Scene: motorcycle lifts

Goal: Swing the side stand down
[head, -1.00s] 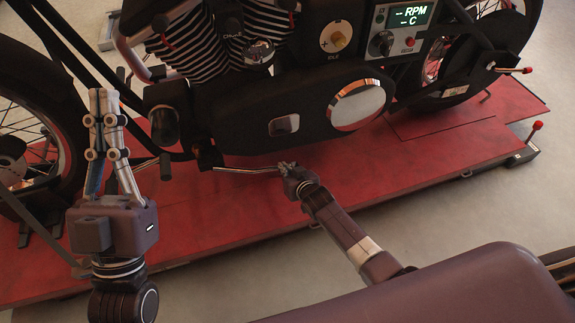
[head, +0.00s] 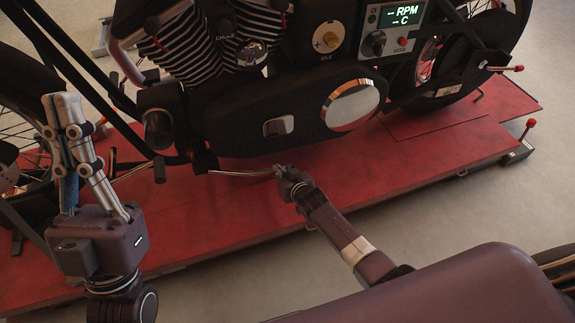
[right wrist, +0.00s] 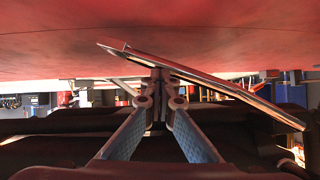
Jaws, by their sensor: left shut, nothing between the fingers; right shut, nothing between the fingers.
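The side stand (head: 238,173) is a thin silver rod below the motorcycle's (head: 300,125) dark lower body. It runs nearly level, along the bike, just above the red lift platform. My right gripper (head: 279,172) is shut at the rod's right end, with nothing held. In the right wrist view the stand (right wrist: 215,82) crosses slantwise at the shut fingertips (right wrist: 160,88); I cannot tell whether they touch it. My left gripper (head: 64,100) is shut and empty, pointing up at the far left, in front of the front wheel and away from the stand.
The red lift platform (head: 350,190) lies under the motorcycle, with pale floor (head: 430,225) in front. A footpeg (head: 133,169) and dark frame tubes are left of the stand. A red-knobbed lever (head: 529,125) stands at the platform's right end.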

